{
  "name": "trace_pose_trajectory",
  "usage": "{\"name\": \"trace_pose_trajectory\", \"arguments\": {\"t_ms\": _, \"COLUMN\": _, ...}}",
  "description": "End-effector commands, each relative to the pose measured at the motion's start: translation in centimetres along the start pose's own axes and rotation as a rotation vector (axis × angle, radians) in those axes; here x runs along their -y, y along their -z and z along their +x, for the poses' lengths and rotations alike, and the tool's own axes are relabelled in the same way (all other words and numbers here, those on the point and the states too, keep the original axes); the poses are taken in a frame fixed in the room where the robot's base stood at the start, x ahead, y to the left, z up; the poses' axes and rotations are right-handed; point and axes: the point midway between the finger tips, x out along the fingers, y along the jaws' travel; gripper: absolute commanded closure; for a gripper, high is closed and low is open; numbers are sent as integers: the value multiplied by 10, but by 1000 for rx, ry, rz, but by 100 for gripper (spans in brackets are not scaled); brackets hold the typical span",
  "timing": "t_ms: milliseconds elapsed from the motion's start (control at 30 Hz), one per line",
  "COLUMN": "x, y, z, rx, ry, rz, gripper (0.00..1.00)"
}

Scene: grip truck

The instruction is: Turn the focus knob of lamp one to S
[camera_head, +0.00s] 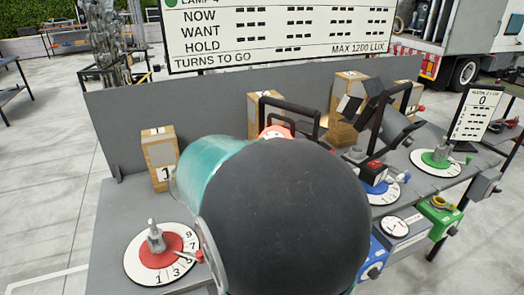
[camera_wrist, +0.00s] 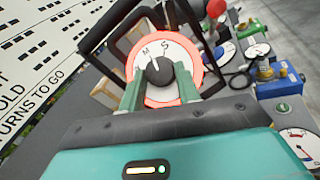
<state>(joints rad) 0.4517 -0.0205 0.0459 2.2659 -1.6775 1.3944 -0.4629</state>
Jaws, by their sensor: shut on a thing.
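In the wrist view, the focus knob (camera_wrist: 159,72) is a dark round knob on a white dial (camera_wrist: 178,56) with a red rim. The letters M and S show on the dial above the knob, with S to the right of M. A pale pointer mark at the knob's upper edge seems to lie near M, but it is too small to read surely. My gripper (camera_wrist: 160,84) has its two green fingers on either side of the knob, shut on it. In the head view, only a red piece of the lamp (camera_head: 275,131) shows; my arm hides the knob and gripper.
A black bracket (camera_wrist: 98,38) frames the lamp. A red dial with a grey handle (camera_head: 157,246) stands at left on the grey bench (camera_head: 112,215). Blue and green dial units (camera_head: 440,213) stand at right. A board (camera_head: 280,35) rises behind, reading "TURNS TO GO".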

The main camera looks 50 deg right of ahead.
Motion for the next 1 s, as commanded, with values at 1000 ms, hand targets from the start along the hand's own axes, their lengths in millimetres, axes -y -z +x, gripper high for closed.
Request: {"name": "trace_pose_trajectory", "arguments": {"t_ms": 1000, "x": -8, "y": 0, "z": 0, "rx": 24, "ry": 278, "rz": 483, "gripper": 90}}
